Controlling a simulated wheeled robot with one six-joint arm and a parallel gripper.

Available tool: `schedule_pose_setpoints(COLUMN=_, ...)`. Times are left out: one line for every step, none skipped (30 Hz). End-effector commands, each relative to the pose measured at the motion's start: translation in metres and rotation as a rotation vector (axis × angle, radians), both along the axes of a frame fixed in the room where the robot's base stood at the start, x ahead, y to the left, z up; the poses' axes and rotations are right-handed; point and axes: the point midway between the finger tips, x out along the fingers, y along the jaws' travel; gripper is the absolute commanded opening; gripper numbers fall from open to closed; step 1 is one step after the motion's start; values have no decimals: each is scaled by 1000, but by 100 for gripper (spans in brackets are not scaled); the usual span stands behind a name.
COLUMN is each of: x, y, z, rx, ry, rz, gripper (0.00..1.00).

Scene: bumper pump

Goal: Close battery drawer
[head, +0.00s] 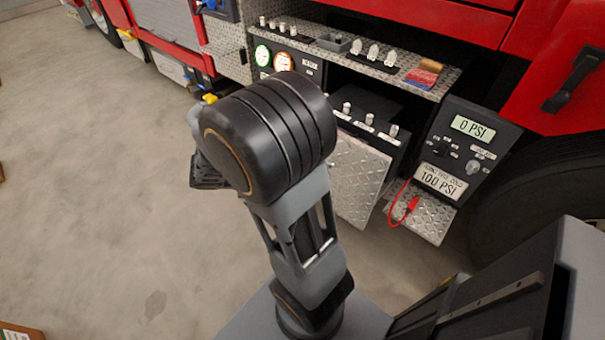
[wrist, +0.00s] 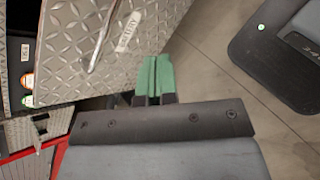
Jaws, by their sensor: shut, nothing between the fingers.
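The battery drawer (head: 358,182) has a diamond-plate front and stands out from the truck's lower compartment in the head view. Several pale knobs show on the dark part behind its top edge. In the wrist view the drawer front (wrist: 75,45) fills the upper left, with a bar handle (wrist: 103,38) and a "BATTERY" label (wrist: 129,32). My gripper (wrist: 155,75) has green fingers closed together and empty, beside the lower right edge of the plate. I cannot tell whether they touch it. In the head view my arm hides the gripper and the drawer's left side.
A control panel with PSI displays (head: 463,150) stands right of the drawer, above a diamond-plate step (head: 425,219) with a red cable (head: 405,207). A shelf with valves and levers (head: 375,66) lies above. A wheel (head: 525,195) is at right.

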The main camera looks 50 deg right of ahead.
Motion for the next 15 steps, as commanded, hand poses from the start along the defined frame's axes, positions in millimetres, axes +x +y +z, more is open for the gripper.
schedule_pose_setpoints(x=6, y=-15, z=-37, rx=-78, ry=116, rz=61, gripper=0)
schedule_pose_setpoints(x=10, y=-23, z=-47, rx=-124, ry=176, rz=101, gripper=0)
schedule_pose_setpoints(x=17, y=-33, z=-60, rx=-181, ry=249, rz=154, gripper=0)
schedule_pose_setpoints(x=22, y=-39, z=-69, rx=-221, ry=298, rz=192, gripper=0)
schedule_pose_setpoints(x=27, y=-44, z=-78, rx=-257, ry=345, rz=230, gripper=0)
schedule_pose_setpoints(x=34, y=-50, z=-89, rx=-302, ry=403, rz=279, gripper=0)
schedule_pose_setpoints(x=39, y=-54, z=-97, rx=-333, ry=441, rz=310, gripper=0)
schedule_pose_setpoints(x=44, y=-57, z=-105, rx=-361, ry=474, rz=344, gripper=0)
schedule_pose_setpoints(x=50, y=-60, z=-114, rx=-393, ry=514, rz=382, gripper=0)
schedule_pose_setpoints(x=54, y=-62, z=-121, rx=-415, ry=540, rz=410, gripper=0)
schedule_pose_setpoints(x=58, y=-64, z=-126, rx=-435, ry=563, rz=433, gripper=0)
schedule_pose_setpoints(x=62, y=-66, z=-133, rx=-457, ry=589, rz=463, gripper=0)
schedule_pose_setpoints(x=65, y=-66, z=-137, rx=-470, ry=604, rz=481, gripper=0)
schedule_pose_setpoints(x=67, y=-67, z=-141, rx=-483, ry=617, rz=495, gripper=0)
schedule_pose_setpoints(x=69, y=-69, z=-145, rx=-495, ry=630, rz=513, gripper=0)
